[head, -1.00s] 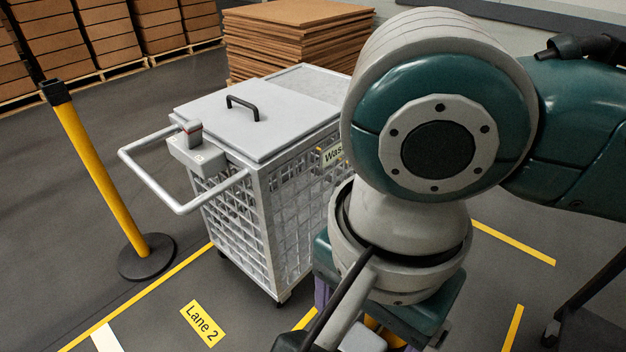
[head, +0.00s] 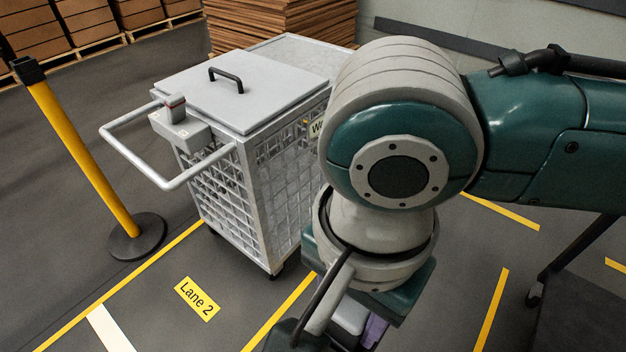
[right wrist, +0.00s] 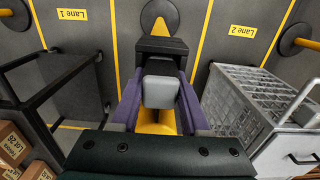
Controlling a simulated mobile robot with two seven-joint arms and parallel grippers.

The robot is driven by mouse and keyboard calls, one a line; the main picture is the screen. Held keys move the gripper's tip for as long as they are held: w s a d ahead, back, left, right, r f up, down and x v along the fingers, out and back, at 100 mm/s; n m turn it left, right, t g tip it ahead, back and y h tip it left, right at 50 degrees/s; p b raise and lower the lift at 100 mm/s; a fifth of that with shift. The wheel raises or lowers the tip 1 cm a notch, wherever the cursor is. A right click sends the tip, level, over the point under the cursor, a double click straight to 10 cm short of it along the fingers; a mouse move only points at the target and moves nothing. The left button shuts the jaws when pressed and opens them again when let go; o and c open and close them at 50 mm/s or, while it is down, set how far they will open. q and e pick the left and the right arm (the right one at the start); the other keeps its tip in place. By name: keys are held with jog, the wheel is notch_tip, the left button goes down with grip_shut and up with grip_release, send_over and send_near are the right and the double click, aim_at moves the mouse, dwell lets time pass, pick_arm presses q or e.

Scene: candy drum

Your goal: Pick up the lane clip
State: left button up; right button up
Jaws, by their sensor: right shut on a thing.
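My right gripper (right wrist: 160,104) has purple fingers, seen from above in the right wrist view. They are closed on the lane clip (right wrist: 160,91), which shows as a grey block with yellow below it. A black boxy piece (right wrist: 160,48) is just beyond the block; I cannot tell whether it belongs to the clip or to the post behind. In the head view, my arm hides most of the right gripper (head: 362,325). My left gripper is not in view.
A lidded mesh cart (head: 245,185) stands left of my right arm, its handle facing left. The floor carries a Lane 2 label (head: 197,299). A black-framed cart (right wrist: 50,85) is left in the right wrist view.

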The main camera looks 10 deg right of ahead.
grip_shut()
jog(key=shift+r, duration=0.1)
